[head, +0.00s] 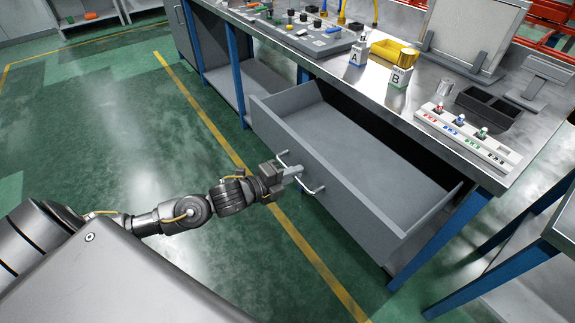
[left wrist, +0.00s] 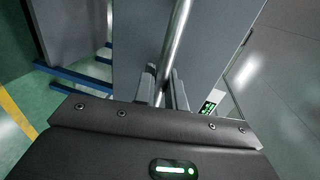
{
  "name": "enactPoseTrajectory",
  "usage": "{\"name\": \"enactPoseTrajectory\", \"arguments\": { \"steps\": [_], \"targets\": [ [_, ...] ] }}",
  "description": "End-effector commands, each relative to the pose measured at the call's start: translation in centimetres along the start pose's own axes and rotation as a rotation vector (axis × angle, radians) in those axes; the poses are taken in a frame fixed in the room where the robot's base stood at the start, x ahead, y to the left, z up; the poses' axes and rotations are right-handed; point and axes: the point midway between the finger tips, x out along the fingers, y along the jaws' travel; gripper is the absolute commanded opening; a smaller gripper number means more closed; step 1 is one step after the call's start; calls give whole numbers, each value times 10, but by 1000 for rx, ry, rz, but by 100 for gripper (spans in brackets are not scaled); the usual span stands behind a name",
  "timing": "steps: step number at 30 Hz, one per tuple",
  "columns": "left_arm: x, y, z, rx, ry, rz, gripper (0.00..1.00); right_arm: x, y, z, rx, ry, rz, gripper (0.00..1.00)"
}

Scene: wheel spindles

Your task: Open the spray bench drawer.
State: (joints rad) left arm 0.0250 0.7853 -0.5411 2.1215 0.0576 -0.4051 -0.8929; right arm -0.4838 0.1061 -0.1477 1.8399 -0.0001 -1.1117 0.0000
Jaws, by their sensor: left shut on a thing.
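The grey spray bench drawer (head: 350,196) stands far out from under the steel bench top, and its inside looks empty. Its metal bar handle (head: 313,188) is on the front panel. My left gripper (head: 290,172) is shut on this handle, near the handle's left part. In the left wrist view the handle (left wrist: 178,40) runs between the two fingers of the gripper (left wrist: 162,88), with the grey drawer front (left wrist: 140,40) behind it. My right gripper is not in view.
The bench top (head: 420,102) holds blocks marked A (head: 357,56) and B (head: 399,77), a yellow bin (head: 393,52), a white rack with coloured pieces (head: 466,134) and a dark tray (head: 490,106). Blue legs (head: 437,240) stand beside the drawer. Green floor (head: 130,130) at left is clear.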

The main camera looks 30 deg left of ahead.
Motion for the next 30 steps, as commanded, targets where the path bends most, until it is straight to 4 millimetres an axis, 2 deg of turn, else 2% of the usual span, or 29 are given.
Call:
{"name": "enactPoseTrajectory", "arguments": {
  "steps": [11, 12, 15, 25, 30],
  "targets": [
    [-1, 0, -2, 1, 6, -2, 0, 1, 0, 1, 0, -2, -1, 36],
    [-1, 0, -2, 1, 6, -2, 16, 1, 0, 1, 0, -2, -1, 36],
    [-1, 0, -1, 1, 5, -1, 29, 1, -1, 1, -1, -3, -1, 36],
    [-4, 0, -1, 1, 4, 0, 29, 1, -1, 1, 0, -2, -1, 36],
    [-27, 2, -1, 1, 5, 3, 29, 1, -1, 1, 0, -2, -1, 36]
  ]
}}
